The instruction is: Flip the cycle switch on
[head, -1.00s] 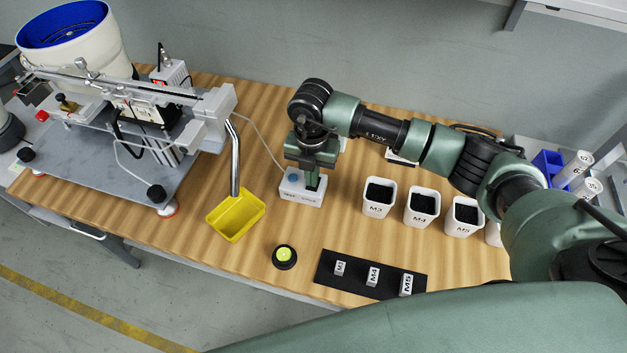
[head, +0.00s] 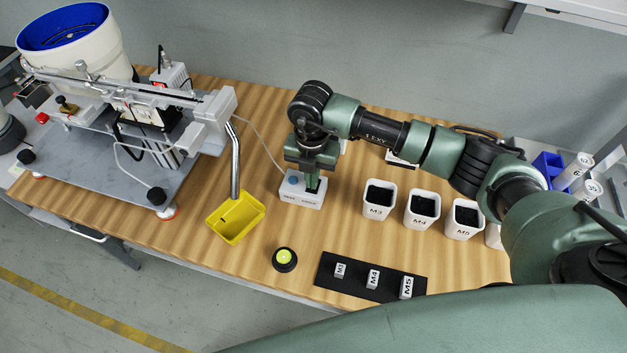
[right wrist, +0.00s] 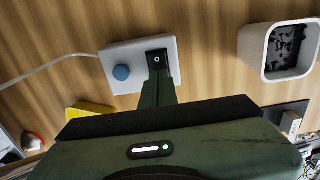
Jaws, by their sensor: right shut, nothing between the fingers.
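The cycle switch is a black rocker (right wrist: 157,58) marked with a white O. It sits on a white control box (head: 302,200), beside a round blue button (right wrist: 121,72); the box also shows in the right wrist view (right wrist: 112,53). My right gripper (head: 313,184) points down over the box with its fingers shut and empty. In the right wrist view its fingertips (right wrist: 158,76) are at the near edge of the rocker and cover part of it. I cannot tell whether they touch it. My left gripper is out of view.
A yellow tray (head: 254,217) stands left of the box, under a metal tube. White bins (head: 377,211) stand to the right. A black-based yellow button (head: 284,259) and a black strip with labelled blocks (head: 330,281) lie in front. Open wood lies between.

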